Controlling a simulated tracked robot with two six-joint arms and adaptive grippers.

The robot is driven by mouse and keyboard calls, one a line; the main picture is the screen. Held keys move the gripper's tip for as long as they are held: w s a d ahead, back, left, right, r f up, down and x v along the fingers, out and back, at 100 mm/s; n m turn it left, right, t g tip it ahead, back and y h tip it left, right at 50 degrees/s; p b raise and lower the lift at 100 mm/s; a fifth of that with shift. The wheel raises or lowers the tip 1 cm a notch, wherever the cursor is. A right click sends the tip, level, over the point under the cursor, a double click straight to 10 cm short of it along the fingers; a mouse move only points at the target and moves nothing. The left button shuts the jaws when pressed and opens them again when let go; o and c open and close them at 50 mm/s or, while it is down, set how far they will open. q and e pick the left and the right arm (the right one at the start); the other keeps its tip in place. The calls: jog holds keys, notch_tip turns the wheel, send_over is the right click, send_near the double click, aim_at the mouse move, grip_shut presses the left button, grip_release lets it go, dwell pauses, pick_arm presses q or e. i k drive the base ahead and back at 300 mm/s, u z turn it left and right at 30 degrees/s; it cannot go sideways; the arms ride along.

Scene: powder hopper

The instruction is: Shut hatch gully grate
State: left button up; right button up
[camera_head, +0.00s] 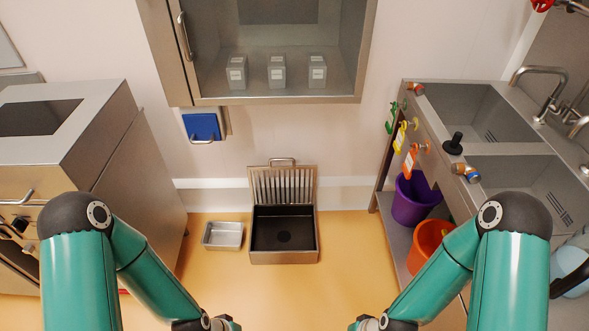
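The gully grate (283,185) is a slatted metal lid with a small handle on its top edge. It stands raised, upright at the back of the floor gully (284,256). The gully is a square metal box with a dark inside and a round drain in its bottom. Both my arms come in from the lower corners, apart from the gully and nearer to me. My left and right grippers lie beyond the bottom edge; only wrist parts show there.
A small metal tray (223,235) sits on the floor left of the gully. A steel cabinet (70,150) stands left, and a sink unit (470,140) with purple (413,198) and orange (428,240) buckets stands right. An open wall cabinet (275,98) hangs above. The floor before the gully is clear.

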aim_at(269, 167)
jog(key=u, duration=0.3)
jog(key=i, duration=1)
jog(key=u, duration=0.05)
